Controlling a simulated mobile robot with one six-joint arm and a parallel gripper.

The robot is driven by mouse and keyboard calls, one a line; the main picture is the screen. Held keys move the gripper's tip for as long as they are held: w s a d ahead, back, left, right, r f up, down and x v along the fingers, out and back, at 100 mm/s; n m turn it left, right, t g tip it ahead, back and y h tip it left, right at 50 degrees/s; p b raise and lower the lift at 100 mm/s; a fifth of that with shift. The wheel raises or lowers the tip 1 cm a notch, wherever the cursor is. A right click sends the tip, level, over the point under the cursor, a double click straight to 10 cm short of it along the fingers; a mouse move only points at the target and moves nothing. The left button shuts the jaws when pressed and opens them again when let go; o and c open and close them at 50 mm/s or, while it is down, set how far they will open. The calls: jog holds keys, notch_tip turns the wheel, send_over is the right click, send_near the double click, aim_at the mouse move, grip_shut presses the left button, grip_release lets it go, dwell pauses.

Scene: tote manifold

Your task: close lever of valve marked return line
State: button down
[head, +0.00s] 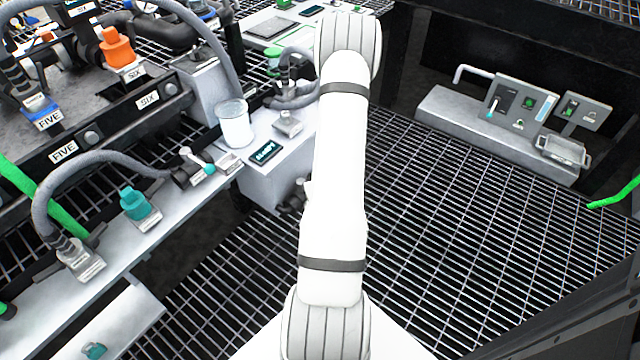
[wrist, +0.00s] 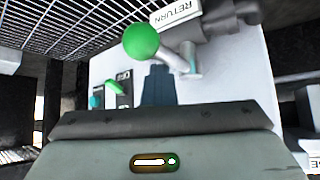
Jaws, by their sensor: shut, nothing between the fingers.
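In the wrist view, a valve lever with a green ball knob (wrist: 142,42) reaches up and left from its grey pivot on a pale panel. Beside it is a grey valve body (wrist: 215,28) with a white label reading RETURN (wrist: 176,14), upside down in this view. My gripper (wrist: 157,70) shows as dark fingers held together, with nothing between them. The fingertips appear just below the lever in the picture; I cannot tell whether they touch it. In the head view my white arm hides the gripper, and I cannot pick out the RETURN label.
A smaller green handle (wrist: 115,87) is left of my fingers. In the head view, a white cylinder (head: 234,123) and a small dark display (head: 266,152) are left of my arm. A teal-handled valve (head: 139,207) is farther left. Open grating (head: 450,220) lies to the right.

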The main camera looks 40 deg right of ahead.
jog(key=shift+s+a+f, duration=0.15)
jog(key=shift+a, duration=0.5)
jog(key=a+r+p, duration=0.3)
jog(key=a+r, duration=0.2)
jog(key=r, duration=0.2)
jog(key=shift+s+a+r, duration=0.25)
jog(key=shift+s+r, duration=0.05)
jog(key=shift+s, duration=0.05)
jog(key=w+a+r+n+g+p, duration=0.1)
jog(key=a+r+p, duration=0.35)
jog(key=r, duration=0.65)
jog(key=w+a+r+n+g+y+p, duration=0.1)
jog(key=a+r+p, duration=0.2)
jog(key=r+p, duration=0.55)
jog(key=w+a+r+g+p, duration=0.1)
jog(key=a+r+p, duration=0.25)
jog(key=r, duration=0.95)
jog(key=s+a+r+p, duration=0.4)
jog(key=a+r, duration=0.1)
jog(key=r, duration=0.4)
jog(key=s+a+r+n+g+y+p, duration=0.1)
jog(key=s+a+r+p, duration=0.4)
jog(key=r, duration=0.3)
jog(key=s+a+r+n+g+y+p, duration=0.1)
jog(key=s+a+r+p, duration=0.3)
jog(key=r, duration=0.5)
jog(key=shift+s+a+r, duration=0.3)
jog(key=shift+s+a, duration=0.05)
jog(key=shift+a, duration=0.6)
jog(key=shift+n, duration=0.3)
